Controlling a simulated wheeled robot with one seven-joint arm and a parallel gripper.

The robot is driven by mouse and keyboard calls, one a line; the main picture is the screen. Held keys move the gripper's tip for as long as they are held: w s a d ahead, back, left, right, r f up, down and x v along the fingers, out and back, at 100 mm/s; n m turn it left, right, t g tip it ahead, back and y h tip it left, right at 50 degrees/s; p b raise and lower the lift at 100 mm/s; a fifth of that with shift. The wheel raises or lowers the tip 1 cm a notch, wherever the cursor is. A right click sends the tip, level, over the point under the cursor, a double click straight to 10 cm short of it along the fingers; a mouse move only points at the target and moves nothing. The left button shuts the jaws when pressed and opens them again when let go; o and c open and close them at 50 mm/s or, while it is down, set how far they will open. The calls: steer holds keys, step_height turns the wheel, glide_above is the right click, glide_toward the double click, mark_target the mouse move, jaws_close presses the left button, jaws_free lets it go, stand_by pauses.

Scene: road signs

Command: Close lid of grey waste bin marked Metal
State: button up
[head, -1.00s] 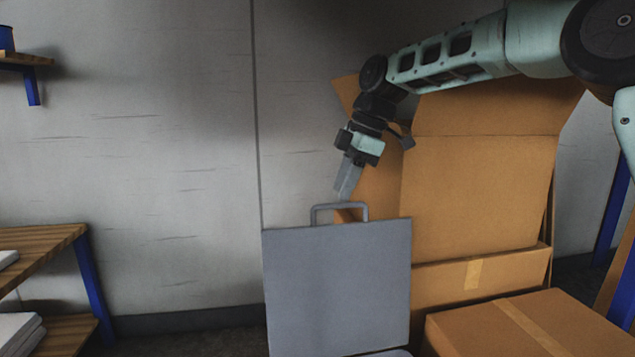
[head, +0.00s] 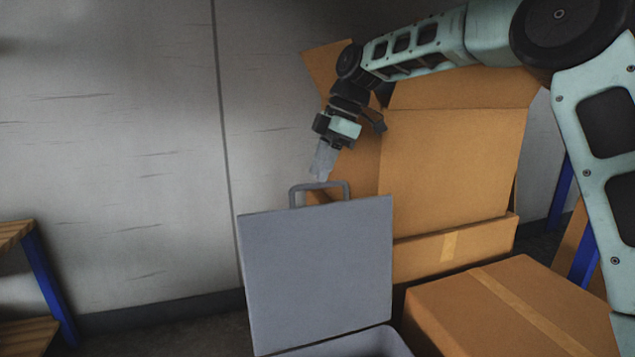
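The grey bin's lid (head: 316,275) stands raised, nearly upright, with a grey loop handle (head: 320,187) on its top edge. A part of the open grey bin (head: 375,343) shows below it at the bottom edge of the head view. No Metal marking is visible. My gripper (head: 321,174) points down just above and behind the handle. I cannot tell whether it touches the handle. The fingers look close together, and their gap is not clear from this angle.
A large open cardboard box (head: 450,165) stands behind and right of the lid. A closed cardboard box (head: 510,305) sits right of the bin. A wooden shelf with blue legs (head: 48,285) is at the left. A grey wall (head: 110,150) is behind.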

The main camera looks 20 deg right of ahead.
steer(key=shift+x, duration=1.1)
jaws_close()
steer(key=shift+s+b, duration=0.1)
steer(key=shift+b, duration=0.2)
